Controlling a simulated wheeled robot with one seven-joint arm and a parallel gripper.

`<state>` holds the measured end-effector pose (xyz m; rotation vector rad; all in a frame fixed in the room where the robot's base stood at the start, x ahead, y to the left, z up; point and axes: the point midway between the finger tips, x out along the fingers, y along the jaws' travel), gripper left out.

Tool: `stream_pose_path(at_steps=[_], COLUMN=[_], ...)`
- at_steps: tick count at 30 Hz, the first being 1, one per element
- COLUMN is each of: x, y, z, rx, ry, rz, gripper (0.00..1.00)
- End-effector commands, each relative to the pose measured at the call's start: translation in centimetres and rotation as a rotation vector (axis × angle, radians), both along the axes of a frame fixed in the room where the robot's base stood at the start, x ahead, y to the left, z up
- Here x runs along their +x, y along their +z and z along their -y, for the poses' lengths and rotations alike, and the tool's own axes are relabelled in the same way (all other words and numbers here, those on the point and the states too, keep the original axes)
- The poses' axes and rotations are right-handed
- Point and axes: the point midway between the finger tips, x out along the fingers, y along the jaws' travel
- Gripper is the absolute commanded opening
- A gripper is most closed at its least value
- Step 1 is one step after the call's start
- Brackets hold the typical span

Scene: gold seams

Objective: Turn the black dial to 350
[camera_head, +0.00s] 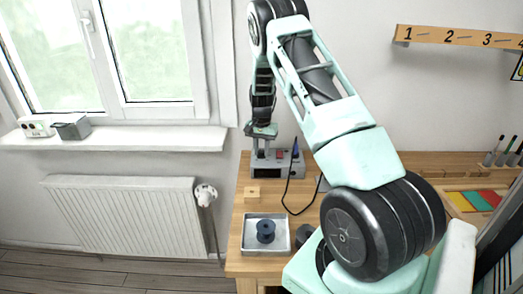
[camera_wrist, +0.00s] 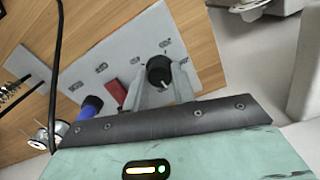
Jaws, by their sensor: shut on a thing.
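The black dial (camera_wrist: 158,70) sits on the grey front panel (camera_wrist: 176,42) of a station in the wrist view. A small white mark shows on its face. My gripper (camera_wrist: 161,86) has one finger on each side of the dial and is shut on it. In the head view my gripper (camera_head: 267,150) reaches down to the grey station (camera_head: 278,170) at the back left of the bench, and the dial cannot be made out there. The panel's printed figures are too small to read, so the dial's setting cannot be told.
A red switch (camera_wrist: 116,91) and a blue handle (camera_wrist: 91,105) are close beside my gripper. A black cable (camera_head: 288,197) loops over the wooden bench (camera_head: 238,215).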

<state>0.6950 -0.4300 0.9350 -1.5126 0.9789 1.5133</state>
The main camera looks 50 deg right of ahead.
Motion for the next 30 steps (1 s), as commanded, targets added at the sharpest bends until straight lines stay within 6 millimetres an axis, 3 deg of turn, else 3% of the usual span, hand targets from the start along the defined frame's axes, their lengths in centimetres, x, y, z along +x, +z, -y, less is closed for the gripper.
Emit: stream_pose_path(at_steps=[15, 30], x=[0.15, 0.17], y=[0.16, 0.15], z=[0.07, 0.06], rx=[-0.003, -0.001], ry=[-0.391, -0.501], rz=[0.004, 0.005], gripper=[0.03, 0.03])
